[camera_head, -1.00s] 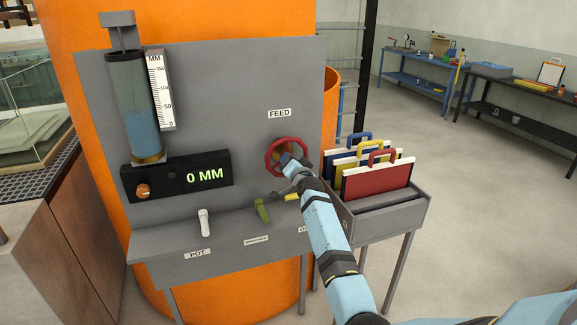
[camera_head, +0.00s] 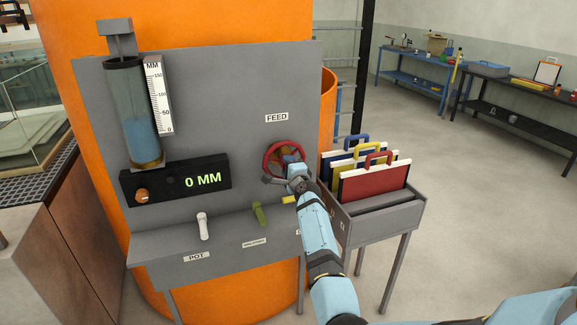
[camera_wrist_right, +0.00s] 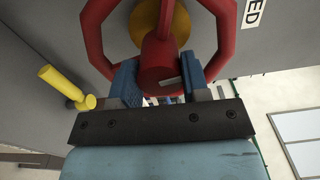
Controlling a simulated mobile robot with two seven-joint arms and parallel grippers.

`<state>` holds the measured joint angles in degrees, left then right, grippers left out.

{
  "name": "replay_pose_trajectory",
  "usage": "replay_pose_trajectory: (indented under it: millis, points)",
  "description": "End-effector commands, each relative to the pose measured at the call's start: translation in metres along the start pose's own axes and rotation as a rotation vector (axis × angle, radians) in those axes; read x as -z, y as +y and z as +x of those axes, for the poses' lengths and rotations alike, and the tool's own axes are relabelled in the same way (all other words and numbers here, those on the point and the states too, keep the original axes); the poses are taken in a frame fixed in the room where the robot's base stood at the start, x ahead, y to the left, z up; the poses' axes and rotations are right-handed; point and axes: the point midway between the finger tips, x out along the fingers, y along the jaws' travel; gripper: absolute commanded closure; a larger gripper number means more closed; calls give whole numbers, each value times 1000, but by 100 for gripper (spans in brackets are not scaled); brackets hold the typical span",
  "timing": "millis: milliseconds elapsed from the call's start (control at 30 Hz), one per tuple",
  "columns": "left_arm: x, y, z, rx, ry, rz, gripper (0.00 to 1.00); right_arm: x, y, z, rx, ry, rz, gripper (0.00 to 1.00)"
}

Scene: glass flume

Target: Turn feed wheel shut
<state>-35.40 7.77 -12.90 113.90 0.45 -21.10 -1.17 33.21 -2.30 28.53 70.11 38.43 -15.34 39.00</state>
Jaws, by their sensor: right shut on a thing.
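The red feed wheel (camera_head: 268,160) is mounted on the grey panel below the FEED label (camera_head: 277,118). In the right wrist view its red rim (camera_wrist_right: 226,30) surrounds a brass-coloured hub (camera_wrist_right: 178,22). My right gripper (camera_head: 291,166) is at the wheel, hiding part of it in the head view. In the right wrist view its blue fingers (camera_wrist_right: 160,88) are shut on a red cylindrical handle (camera_wrist_right: 160,62) of the wheel, one finger on each side. The display (camera_head: 203,179) reads 0 MM. My left gripper is not in view.
A white lever (camera_head: 203,226), a green lever (camera_head: 260,213) and a yellow lever (camera_head: 289,199) stand along the panel's ledge; the yellow one (camera_wrist_right: 60,83) is close beside my gripper. A rack (camera_head: 385,213) of coloured boards stands to the right. Blue water (camera_head: 142,140) stands in the tube.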

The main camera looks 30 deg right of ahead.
Motion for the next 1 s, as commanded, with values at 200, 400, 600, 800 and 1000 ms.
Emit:
replay_pose_trajectory:
  millis: [200, 400, 600, 800, 1000]
  points:
    - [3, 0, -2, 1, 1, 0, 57, -1, -1, 0, 1, -1, 99, 100]
    - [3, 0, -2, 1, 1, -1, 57, 0, 0, 0, 1, 0, 140, 100]
    - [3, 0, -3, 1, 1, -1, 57, 0, 0, 0, 1, 0, 151, 100]
    - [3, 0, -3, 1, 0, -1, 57, 0, 0, 0, 1, 0, 152, 100]
    - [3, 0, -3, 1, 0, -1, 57, 0, 0, 0, 1, 0, 151, 33]
